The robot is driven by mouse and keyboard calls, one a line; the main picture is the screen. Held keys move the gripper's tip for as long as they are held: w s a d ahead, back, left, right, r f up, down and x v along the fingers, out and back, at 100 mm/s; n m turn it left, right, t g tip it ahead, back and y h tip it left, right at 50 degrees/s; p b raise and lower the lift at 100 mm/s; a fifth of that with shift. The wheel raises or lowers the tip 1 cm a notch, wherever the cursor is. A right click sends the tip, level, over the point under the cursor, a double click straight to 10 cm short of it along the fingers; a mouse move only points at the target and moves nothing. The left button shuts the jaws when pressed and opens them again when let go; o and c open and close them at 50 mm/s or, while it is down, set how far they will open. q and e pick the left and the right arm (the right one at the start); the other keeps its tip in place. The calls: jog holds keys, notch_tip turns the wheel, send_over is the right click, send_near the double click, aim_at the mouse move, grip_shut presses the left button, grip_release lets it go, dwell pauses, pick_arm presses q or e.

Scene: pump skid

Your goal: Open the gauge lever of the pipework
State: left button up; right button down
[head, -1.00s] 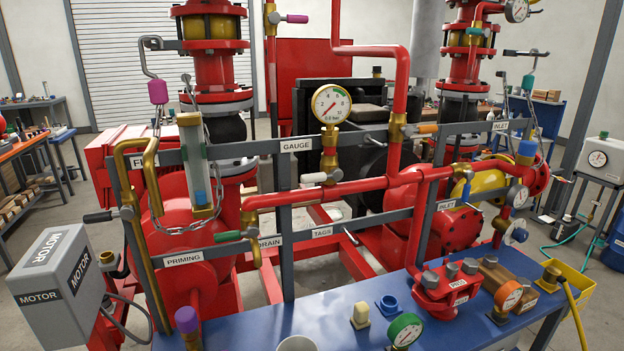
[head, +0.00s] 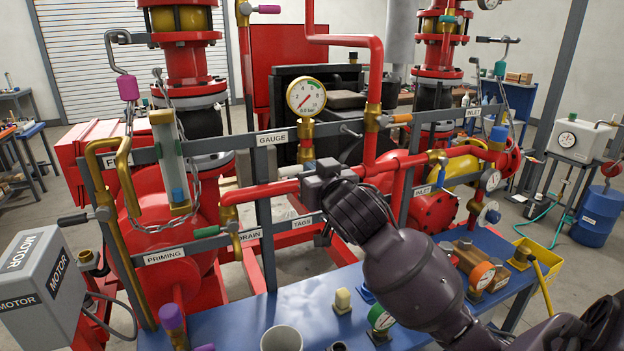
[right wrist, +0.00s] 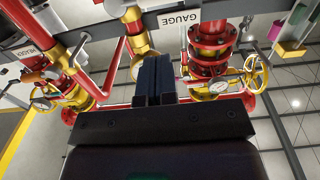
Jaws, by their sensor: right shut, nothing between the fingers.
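The round pressure gauge (head: 306,97) stands on a brass stem above the rail with the GAUGE label (head: 272,138). Below it, a lever with a white handle (head: 290,171) points left, roughly level; its pivot is mostly hidden behind my right gripper. My right gripper (head: 318,180) is shut and empty, in front of the red pipe just right of the handle. In the right wrist view its fingers (right wrist: 153,80) are together, with the brass fitting (right wrist: 141,62) behind them. I cannot tell whether the gripper touches the lever. My left gripper is not in view.
The blue bench (head: 235,318) in front carries loose fittings and a white cup (head: 281,339). An orange-handled lever (head: 400,118) sits right of the gauge, and a green-handled one (head: 207,232) lower left. A grey motor box (head: 40,275) stands at left.

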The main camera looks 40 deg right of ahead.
aim_at(291, 167)
jog(key=shift+x, duration=4.65)
jog(key=shift+w+f, duration=0.2)
jog(key=shift+w, duration=0.15)
jog(key=shift+a+f, duration=0.4)
jog(key=shift+f, duration=0.45)
jog(key=shift+w+a+f, duration=0.1)
jog(key=shift+f, duration=1.3)
pick_arm(q)
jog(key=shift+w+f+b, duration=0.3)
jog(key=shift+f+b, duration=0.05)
jog(key=shift+b, duration=0.55)
pick_arm(e)
jog(key=d+f, duration=0.1)
jog(key=f, duration=0.1)
jog(key=d+f, duration=0.2)
jog(key=shift+s+d+f, duration=0.1)
jog(key=shift+s, duration=0.3)
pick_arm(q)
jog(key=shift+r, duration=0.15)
pick_arm(e)
jog(key=shift+w+a, duration=0.1)
jog(key=shift+a, duration=0.5)
